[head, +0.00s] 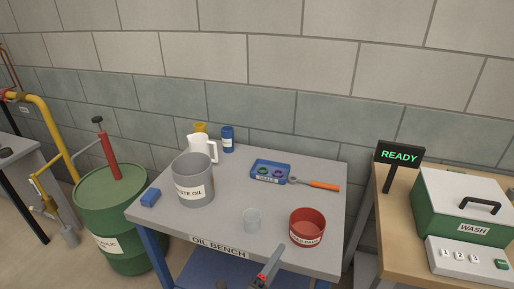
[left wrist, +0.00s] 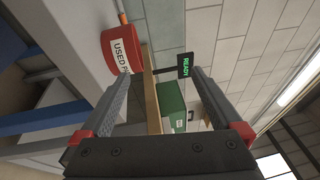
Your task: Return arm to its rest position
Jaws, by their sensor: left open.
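My left gripper (head: 268,267) comes in at the bottom of the head view, by the front edge of the oil bench (head: 246,208). In the left wrist view its two fingers (left wrist: 160,76) are spread wide with nothing held between them. The red used-parts tub (head: 307,227) stands upright on the bench, to the upper right of the gripper and apart from it. The same tub shows in the left wrist view (left wrist: 120,50), partly behind a finger. My right gripper is not in view.
A green drum (head: 117,215) is left; the wash box (head: 470,208) and READY sign (head: 399,156) are right.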

